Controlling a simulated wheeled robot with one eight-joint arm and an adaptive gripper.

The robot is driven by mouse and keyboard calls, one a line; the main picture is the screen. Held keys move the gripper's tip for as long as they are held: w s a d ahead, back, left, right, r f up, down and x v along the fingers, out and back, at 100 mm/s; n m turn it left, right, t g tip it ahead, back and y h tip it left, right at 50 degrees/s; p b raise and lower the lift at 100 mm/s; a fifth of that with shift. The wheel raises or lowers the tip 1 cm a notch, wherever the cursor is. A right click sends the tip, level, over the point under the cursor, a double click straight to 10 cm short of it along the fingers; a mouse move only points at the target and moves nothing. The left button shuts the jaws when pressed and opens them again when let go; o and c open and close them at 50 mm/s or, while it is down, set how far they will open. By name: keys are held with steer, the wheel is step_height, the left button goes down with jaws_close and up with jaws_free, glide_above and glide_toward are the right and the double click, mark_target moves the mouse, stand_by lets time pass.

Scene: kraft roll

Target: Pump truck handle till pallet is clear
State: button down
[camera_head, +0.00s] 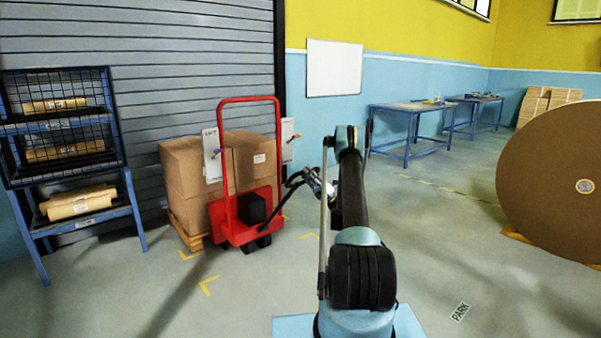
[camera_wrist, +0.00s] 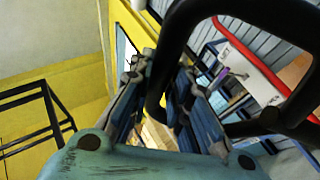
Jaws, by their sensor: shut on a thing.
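The red pallet truck (camera_head: 228,168) stands in front of a wooden pallet (camera_head: 188,233) loaded with brown cartons (camera_head: 183,178). A black pump handle (camera_head: 293,181) leans from the truck's base up to the right. In the wrist view the looped black handle (camera_wrist: 180,35) crosses close in front of the camera. My gripper (camera_head: 312,180) is shut on the handle; its blue fingers (camera_wrist: 158,85) sit either side of the black bar in the wrist view. The forks are hidden, and I cannot tell whether the pallet is off the floor.
A blue rack (camera_head: 130,205) with wrapped rolls stands at the left by the shutter. A large kraft roll (camera_head: 545,180) stands at the right. Blue workbenches (camera_head: 408,108) line the back wall.

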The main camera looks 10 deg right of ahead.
steer(key=shift+s+d+f+t, duration=0.15)
steer(key=shift+s+d+f, duration=0.1)
steer(key=shift+d, duration=0.15)
steer(key=shift+s+d+f+t, duration=0.1)
steer(key=shift+d+f+t, duration=0.1)
steer(key=shift+d, duration=0.2)
steer(key=c, duration=1.5)
jaws_free()
steer(key=shift+a, duration=0.15)
steer(key=v, duration=1.2)
steer(key=shift+w+f, duration=0.1)
